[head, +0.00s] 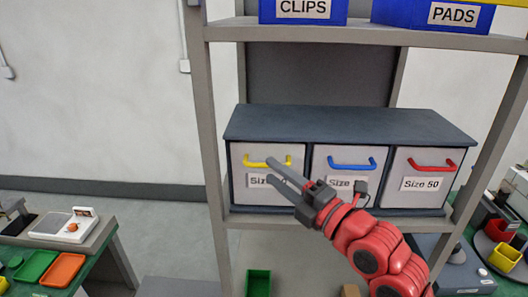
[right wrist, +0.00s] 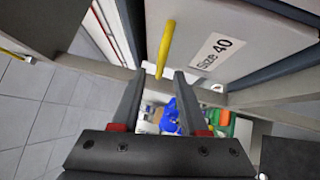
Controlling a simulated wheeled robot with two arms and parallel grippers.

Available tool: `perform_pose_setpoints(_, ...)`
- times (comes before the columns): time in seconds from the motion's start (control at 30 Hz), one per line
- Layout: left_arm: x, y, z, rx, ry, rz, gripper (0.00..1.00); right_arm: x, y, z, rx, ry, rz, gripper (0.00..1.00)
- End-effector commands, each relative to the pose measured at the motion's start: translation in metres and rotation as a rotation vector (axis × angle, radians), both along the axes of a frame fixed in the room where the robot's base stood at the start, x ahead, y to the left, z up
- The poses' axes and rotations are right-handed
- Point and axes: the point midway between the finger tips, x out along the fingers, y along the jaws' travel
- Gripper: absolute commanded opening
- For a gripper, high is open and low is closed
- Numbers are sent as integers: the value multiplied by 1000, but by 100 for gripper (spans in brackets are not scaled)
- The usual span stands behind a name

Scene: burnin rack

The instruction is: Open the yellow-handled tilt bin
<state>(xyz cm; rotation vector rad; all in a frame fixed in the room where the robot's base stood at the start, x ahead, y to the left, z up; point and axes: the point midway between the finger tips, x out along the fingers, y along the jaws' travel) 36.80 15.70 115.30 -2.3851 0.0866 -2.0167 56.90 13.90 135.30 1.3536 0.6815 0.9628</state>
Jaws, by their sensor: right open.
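The yellow-handled tilt bin (head: 240,180) is the leftmost of three grey bins in a dark blue-grey cabinet on the rack. Its front looks upright and closed. Its yellow handle (head: 267,162) runs across the upper front; its label is partly hidden by my right gripper (head: 270,170). That gripper is open and empty, its fingertips in front of the bin close to the handle. In the right wrist view the handle (right wrist: 166,48) stands just ahead of and between the fingertips (right wrist: 159,76), beside a "Size 40" label (right wrist: 217,51). Contact cannot be told. My left gripper is not in view.
The blue-handled bin (head: 326,192) and red-handled "Size 50" bin (head: 424,196) sit to the right. Blue "CLIPS" (head: 273,10) and "PADS" (head: 400,14) boxes stand on the shelf above. A rack post (head: 208,120) stands close left of the cabinet.

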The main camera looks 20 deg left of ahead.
Motion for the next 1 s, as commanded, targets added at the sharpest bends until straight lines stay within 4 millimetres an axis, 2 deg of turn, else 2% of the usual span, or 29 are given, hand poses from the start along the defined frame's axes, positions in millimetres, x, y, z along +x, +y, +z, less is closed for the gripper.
perform_pose_setpoints(0.03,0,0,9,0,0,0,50,4,10,5,-1,3,4,44)
perform_pose_setpoints(0.2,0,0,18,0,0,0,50,15,29,6,0,3,2,44)
perform_pose_setpoints(0.6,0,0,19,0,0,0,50,20,36,5,0,0,-1,44)
perform_pose_setpoints(0.87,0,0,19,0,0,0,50,20,36,5,0,0,-1,0)
perform_pose_setpoints(1.0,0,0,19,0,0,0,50,20,36,5,1,1,-1,0)
